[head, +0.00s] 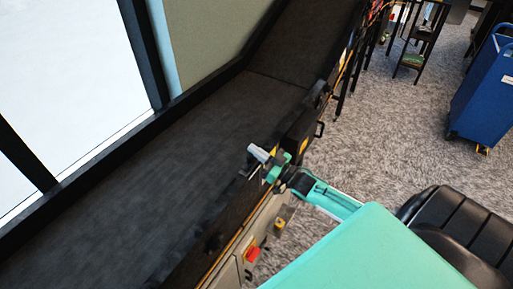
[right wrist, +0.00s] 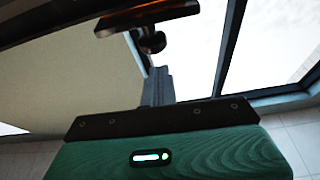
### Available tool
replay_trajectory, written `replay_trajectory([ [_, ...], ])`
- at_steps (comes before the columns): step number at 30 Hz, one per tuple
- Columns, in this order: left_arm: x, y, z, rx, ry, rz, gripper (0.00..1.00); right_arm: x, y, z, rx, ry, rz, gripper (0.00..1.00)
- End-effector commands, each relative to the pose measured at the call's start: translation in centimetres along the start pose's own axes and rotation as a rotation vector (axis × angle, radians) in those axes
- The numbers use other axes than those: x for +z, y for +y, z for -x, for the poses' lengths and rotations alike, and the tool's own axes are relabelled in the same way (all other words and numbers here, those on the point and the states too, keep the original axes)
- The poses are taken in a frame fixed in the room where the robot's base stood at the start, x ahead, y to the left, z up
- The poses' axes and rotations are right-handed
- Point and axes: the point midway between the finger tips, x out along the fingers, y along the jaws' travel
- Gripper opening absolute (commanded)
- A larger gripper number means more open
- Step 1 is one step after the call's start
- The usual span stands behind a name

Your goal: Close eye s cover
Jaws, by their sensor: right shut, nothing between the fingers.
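My right gripper (head: 259,153) is shut and empty at the near side rail of the black conveyor (head: 150,180). In the right wrist view its grey fingers (right wrist: 157,86) point up, pressed together. Just beyond the fingertips there is a dark part with an orange-brown face (right wrist: 150,14), and a small round dark knob (right wrist: 152,42) hangs under it. This may be the eye and its cover, but I cannot tell whether the cover is open or shut. In the head view the eye cannot be made out by my gripper. My left gripper is not in view.
A red button on a yellow box (head: 252,253) sits on the conveyor's near side, below my right arm. A blue wheeled bin (head: 485,90) and a dark shelf stand (head: 415,45) are at the upper right. Grey carpet between them is clear. Large windows line the far side.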

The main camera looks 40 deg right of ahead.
Motion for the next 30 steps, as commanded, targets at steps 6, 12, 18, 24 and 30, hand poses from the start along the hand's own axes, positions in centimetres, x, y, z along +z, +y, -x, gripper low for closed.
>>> replay_trajectory([
  [6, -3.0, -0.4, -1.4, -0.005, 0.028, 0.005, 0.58, 3.5, 0.1, 1.0, 0.0, 0.0, -0.001, 0.0],
  [12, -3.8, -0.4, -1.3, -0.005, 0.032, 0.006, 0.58, 4.1, 0.1, 1.3, 0.001, -0.004, -0.001, 0.0],
  [18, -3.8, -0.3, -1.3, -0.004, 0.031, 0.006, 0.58, 4.3, 0.1, 1.4, 0.002, -0.01, -0.002, 0.0],
  [24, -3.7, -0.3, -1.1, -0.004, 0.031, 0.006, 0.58, 4.1, 0.1, 1.3, 0.002, -0.013, -0.003, 0.0],
  [30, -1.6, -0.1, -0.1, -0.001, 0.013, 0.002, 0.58, 1.7, 0.2, -0.3, 0.0, -0.004, 0.0, 0.0],
])
